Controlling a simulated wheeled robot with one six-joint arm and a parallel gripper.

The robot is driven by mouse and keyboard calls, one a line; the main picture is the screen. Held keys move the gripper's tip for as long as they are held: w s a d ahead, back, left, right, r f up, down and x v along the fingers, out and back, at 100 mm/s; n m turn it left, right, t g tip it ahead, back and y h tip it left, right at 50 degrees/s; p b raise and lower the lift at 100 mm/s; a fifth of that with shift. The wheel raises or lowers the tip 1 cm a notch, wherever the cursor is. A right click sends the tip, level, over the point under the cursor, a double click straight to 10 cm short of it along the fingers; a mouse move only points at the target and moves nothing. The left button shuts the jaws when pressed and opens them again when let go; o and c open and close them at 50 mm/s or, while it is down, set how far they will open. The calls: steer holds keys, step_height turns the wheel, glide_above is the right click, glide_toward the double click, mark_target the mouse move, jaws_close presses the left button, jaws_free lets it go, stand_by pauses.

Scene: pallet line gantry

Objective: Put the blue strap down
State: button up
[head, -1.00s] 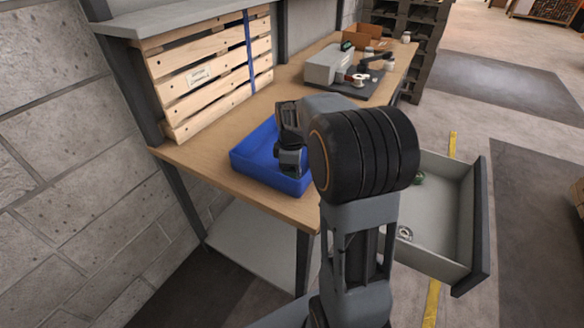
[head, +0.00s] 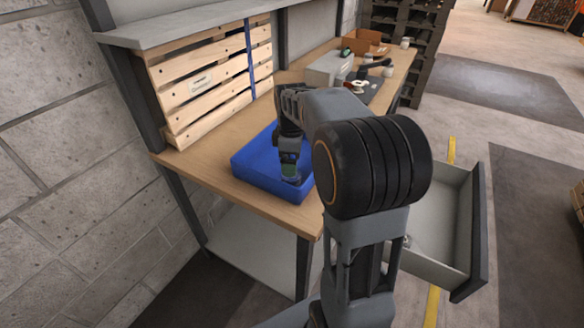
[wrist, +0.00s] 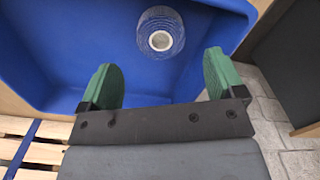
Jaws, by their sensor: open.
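My gripper (head: 290,174) is over the blue tray (head: 250,178) on the wooden bench. In the wrist view my gripper (wrist: 162,82) has its two green-padded fingers wide apart with nothing between them. A round, see-through, ringed thing with a pale centre (wrist: 160,40) lies in the tray, just beyond the fingertips; I cannot tell what it is. A blue strap (head: 250,60) runs upright over the slats of the wooden pallet standing at the back of the bench. A blue strip (wrist: 22,147) also crosses slats at the lower left of the wrist view.
A grey drawer (head: 440,262) stands open at the right, partly hidden by my arm. A grey box (head: 328,68) and a brown carton (head: 362,42) stand farther along the bench. A shelf (head: 180,22) overhangs the pallet. The bench's front left is clear.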

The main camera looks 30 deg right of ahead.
step_height(320, 180, up, 5)
steer(key=s+a+f+m+t, duration=0.1)
steer(key=s+a+f+m, duration=0.2)
steer(key=s, duration=0.4)
steer(key=s+a+f+m+t, duration=0.2)
steer(key=s+a+m, duration=0.4)
steer(key=s+m, duration=0.2)
steer(key=shift+s+f+p, duration=0.2)
steer(key=shift+f+p, duration=0.2)
